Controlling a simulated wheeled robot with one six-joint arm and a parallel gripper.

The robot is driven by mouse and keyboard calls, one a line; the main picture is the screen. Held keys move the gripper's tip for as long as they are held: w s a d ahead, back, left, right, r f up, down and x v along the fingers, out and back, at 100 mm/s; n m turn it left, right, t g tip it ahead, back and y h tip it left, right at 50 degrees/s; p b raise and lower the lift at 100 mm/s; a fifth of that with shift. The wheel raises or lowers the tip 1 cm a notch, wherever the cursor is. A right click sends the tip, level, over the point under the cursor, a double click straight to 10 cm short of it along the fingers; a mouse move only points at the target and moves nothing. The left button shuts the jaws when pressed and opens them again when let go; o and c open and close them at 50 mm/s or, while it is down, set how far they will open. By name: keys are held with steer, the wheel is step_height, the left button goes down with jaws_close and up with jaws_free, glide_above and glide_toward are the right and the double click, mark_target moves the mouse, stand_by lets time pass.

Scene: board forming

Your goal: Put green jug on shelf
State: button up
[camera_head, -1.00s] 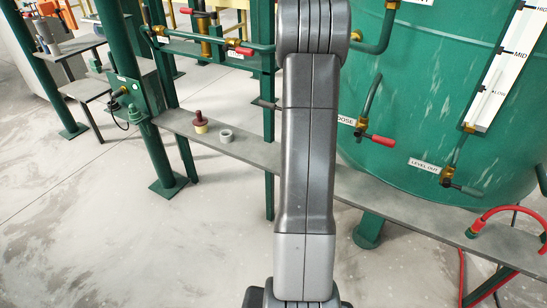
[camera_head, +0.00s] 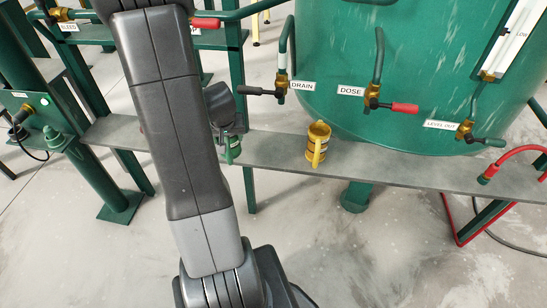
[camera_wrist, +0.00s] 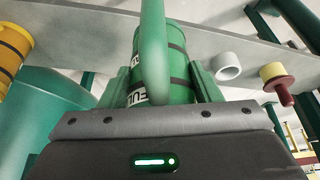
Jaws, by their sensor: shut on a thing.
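The green jug (camera_head: 233,151) shows partly past my arm in the head view, at the grey shelf (camera_head: 400,172). My gripper (camera_head: 229,136) is shut on it. In the wrist view the green jug (camera_wrist: 177,65) sits between the two fingers of my gripper (camera_wrist: 162,88), with its handle towards the camera and dark bands and a partly hidden white label on its body. The shelf (camera_wrist: 225,35) runs behind it there. I cannot tell whether the jug touches the shelf.
A yellow jug (camera_head: 317,145) stands on the shelf to the right; it also shows in the wrist view (camera_wrist: 12,50). A white ring (camera_wrist: 227,66) and a red-and-yellow plug (camera_wrist: 277,82) are to the right there. Valves and a green tank (camera_head: 420,60) stand behind.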

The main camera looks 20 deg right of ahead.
steer(key=s+d+f+m+h+b, duration=0.1)
steer(key=s+d+f+m+b, duration=0.2)
steer(key=s, duration=0.4)
steer(key=s+d+f+m+b, duration=0.1)
steer(key=s+d+f+b, duration=0.3)
steer(key=s, duration=0.3)
steer(key=w+d, duration=0.3)
steer(key=w, duration=0.2)
steer(key=w+d+p, duration=0.1)
steer(key=w+d, duration=0.3)
steer(key=w+d+p, duration=0.1)
steer(key=w+d, duration=0.2)
steer(key=w, duration=0.2)
steer(key=shift+w+d+r, duration=0.15)
steer(key=shift+w, duration=0.2)
steer(key=shift+f, duration=0.2)
steer(key=shift+f, duration=0.15)
steer(key=o, duration=1)
